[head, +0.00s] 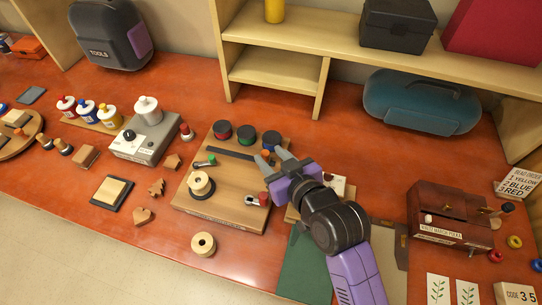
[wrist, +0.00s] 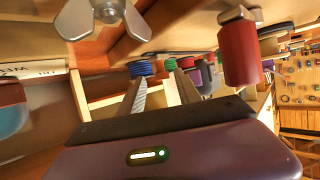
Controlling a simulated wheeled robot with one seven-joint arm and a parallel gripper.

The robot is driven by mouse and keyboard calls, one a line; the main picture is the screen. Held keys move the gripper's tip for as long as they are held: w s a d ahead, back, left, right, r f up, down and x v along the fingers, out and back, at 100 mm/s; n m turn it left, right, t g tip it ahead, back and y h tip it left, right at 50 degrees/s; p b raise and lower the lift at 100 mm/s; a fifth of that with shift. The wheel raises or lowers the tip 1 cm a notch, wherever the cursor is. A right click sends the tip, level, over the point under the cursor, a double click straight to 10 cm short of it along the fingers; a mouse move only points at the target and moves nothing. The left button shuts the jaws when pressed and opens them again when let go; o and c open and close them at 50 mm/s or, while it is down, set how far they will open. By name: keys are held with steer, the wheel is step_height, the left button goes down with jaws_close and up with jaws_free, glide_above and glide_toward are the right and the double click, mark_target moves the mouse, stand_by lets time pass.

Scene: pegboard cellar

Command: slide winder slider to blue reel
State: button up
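The wooden winder board (head: 225,211) lies on the red bench in the head view. Red (head: 222,130), green (head: 246,134) and blue (head: 271,138) reels stand along its back edge. A dark slot (head: 232,152) runs in front of them. My gripper (head: 271,158) is low over the board's right end, just in front of the blue reel, fingers apart.
A brown box (head: 447,215) stands right. A shelf (head: 275,73) rises behind.

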steer(key=shift+s, duration=0.1)
steer(key=b+v, duration=0.1)
steer(key=v, duration=0.6)
steer(key=shift+s+d, duration=0.2)
steer(key=shift+r, duration=0.15)
step_height(320, 180, up, 5)
steer(key=d+m+t, duration=0.1)
steer(key=t, duration=0.2)
steer(key=s+d+m+t+h, duration=0.2)
steer(key=s+d, duration=0.4)
steer(key=s+d+f+m+g+h, duration=0.1)
steer(key=s+d+f, duration=0.1)
steer(key=s, duration=0.9)
steer(key=s+d+f+m+g+h, duration=0.1)
steer(key=s+d, duration=0.4)
steer(key=s, duration=0.7)
step_height(320, 180, down, 3)
steer(key=shift+r+h, duration=0.25)
steer(key=shift+h, duration=0.55)
